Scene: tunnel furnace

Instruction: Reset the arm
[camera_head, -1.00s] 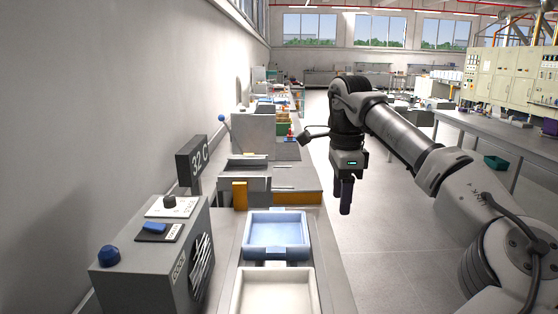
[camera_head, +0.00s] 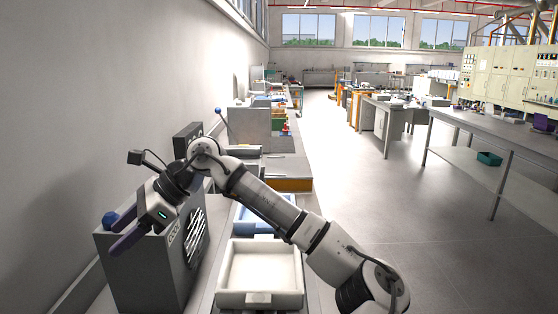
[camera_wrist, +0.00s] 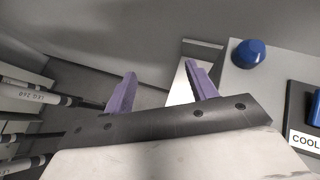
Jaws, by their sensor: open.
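My arm reaches from the lower right across the bench in the head view, and my gripper (camera_head: 122,232) hangs in front of the grey control box at the left. In the wrist view, the two purple fingers of my gripper (camera_wrist: 160,88) are spread apart with nothing between them. The grey control box (camera_head: 150,270) has a blue knob (camera_head: 110,219), which also shows at the upper right of the wrist view (camera_wrist: 248,53). My gripper and wrist hide much of the box's top panel in the head view.
A white tray (camera_head: 222,297) sits on the bench below my forearm. A blue tray (camera_head: 240,221) behind it is partly hidden by my arm. A wall runs along the left. The floor to the right of the bench is clear, with a long table (camera_head: 500,140) beyond.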

